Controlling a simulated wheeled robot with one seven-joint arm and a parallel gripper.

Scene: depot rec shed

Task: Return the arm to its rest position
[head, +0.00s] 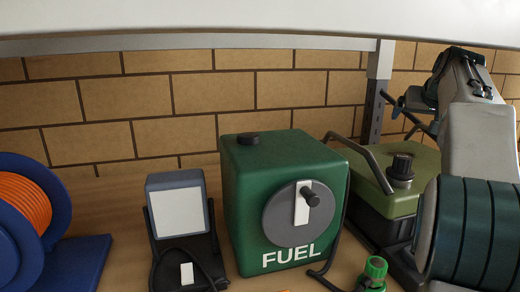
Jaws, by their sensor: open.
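My arm rises at the right edge of the head view, with a thick dark-banded link low down and a pale grey link above it. It bends over at the top right. My gripper (400,108) is at the arm's far end, small and dark, in front of the brick wall and near the grey metal post. It is open, and I see nothing held in it. It is above and behind the olive-green box (412,180), apart from it. Part of the gripper is hidden behind my own wrist.
A green FUEL box (262,185) with a grey dial stands mid-bench. Left of it are a grey work lamp (178,208) and a blue reel (60,250) with orange hose. A green-capped fitting (375,270) is in front. A white shelf (250,18) overhangs the top.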

